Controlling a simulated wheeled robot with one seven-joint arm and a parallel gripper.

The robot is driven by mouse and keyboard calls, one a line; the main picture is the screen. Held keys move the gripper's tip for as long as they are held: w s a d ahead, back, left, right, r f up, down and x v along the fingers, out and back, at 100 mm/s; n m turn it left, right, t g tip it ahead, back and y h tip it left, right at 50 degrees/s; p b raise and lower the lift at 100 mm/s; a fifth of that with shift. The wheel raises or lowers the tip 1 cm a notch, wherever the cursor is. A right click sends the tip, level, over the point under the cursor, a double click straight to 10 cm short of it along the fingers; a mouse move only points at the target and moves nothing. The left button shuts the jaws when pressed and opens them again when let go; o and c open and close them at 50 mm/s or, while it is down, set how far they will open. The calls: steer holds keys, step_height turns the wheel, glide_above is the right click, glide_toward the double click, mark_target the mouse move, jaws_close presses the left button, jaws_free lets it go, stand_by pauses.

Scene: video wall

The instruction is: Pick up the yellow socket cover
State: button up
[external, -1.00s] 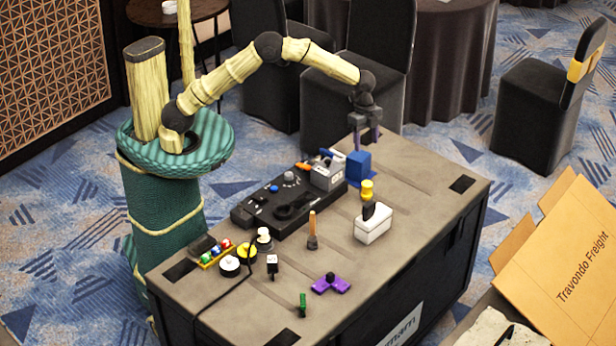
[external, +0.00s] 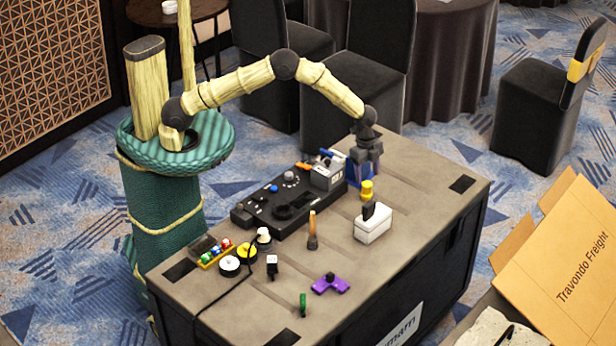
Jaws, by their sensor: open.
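A small yellow stepped piece (external: 367,190), which looks like the yellow socket cover, stands upright on the case top, right of the black control panel. My gripper (external: 368,168) is open, pointing down just behind and above the yellow piece. It appears apart from the piece, though the exact gap is hard to judge. A blue block (external: 354,170) is partly hidden by my gripper. Another yellow round piece (external: 246,251) sits near the left end of the case top.
A white box with a black top part (external: 373,224) stands in front of the yellow piece. The black panel (external: 285,202) lies to the left. A wooden-handled tool (external: 312,232) stands upright, and a purple piece (external: 331,284) lies near the front. The case top's right end is clear.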

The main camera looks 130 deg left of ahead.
mark_target(367, 183)
steer(key=shift+w+d+f, duration=0.1)
steer(key=shift+d+f, duration=0.1)
steer(key=shift+f, duration=0.25)
steer(key=f, duration=0.2)
steer(key=f+p, duration=0.1)
steer(key=f, duration=0.1)
steer(key=shift+w+d+f, duration=0.1)
steer(key=shift+w+d, duration=0.15)
steer(key=shift+w, duration=0.1)
steer(key=c, duration=1.1)
steer(key=shift+o, duration=0.2)
step_height(367, 183, up, 10)
steer(key=shift+r+b, duration=0.1)
steer(key=shift+b, duration=0.45)
